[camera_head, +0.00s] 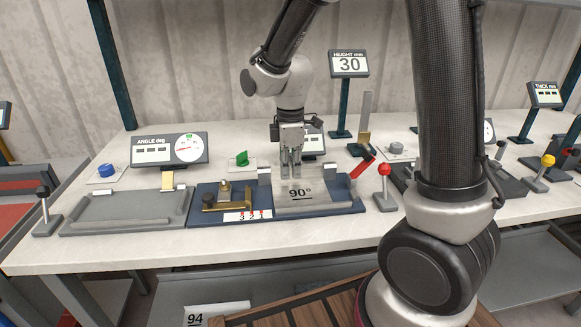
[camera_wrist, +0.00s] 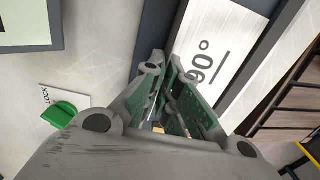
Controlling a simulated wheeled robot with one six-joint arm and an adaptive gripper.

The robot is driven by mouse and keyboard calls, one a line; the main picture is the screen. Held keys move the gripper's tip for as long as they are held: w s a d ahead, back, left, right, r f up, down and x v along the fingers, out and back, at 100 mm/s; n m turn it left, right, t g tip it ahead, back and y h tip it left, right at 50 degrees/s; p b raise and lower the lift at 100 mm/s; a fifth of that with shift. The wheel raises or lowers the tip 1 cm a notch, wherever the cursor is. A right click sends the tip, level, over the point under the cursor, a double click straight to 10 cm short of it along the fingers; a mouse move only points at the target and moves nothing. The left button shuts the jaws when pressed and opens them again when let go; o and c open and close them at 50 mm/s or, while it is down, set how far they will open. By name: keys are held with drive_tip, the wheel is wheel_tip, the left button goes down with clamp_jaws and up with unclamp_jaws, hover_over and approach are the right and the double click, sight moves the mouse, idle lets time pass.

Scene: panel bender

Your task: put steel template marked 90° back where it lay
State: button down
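The steel template marked 90° (camera_head: 322,196) is a bright plate at the right part of a dark blue tray (camera_head: 345,209), its black marking facing up near the front edge. In the wrist view the template (camera_wrist: 235,30) shows beyond my fingers, partly hidden by them. My gripper (camera_head: 291,164) points down at the template's rear edge. In the wrist view my gripper (camera_wrist: 162,75) has its green-padded fingers apart, with a narrow gap and nothing visible clamped between them. Whether the fingertips touch the plate cannot be told.
A brass gauge (camera_head: 228,199) sits at the tray's left. A grey tray (camera_head: 90,229) and ANGLE display (camera_head: 158,150) stand further left. A green LOCK knob (camera_head: 242,158) is behind. A red-knobbed lever (camera_head: 384,171) and my arm are at the right. The front table strip is clear.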

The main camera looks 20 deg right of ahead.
drive_tip(key=shift+f, duration=0.1)
drive_tip(key=c, duration=1.6)
unclamp_jaws()
drive_tip(key=shift+o, duration=0.2)
wheel_tip(320, 180, up, 12)
drive_tip(key=shift+w, duration=0.1)
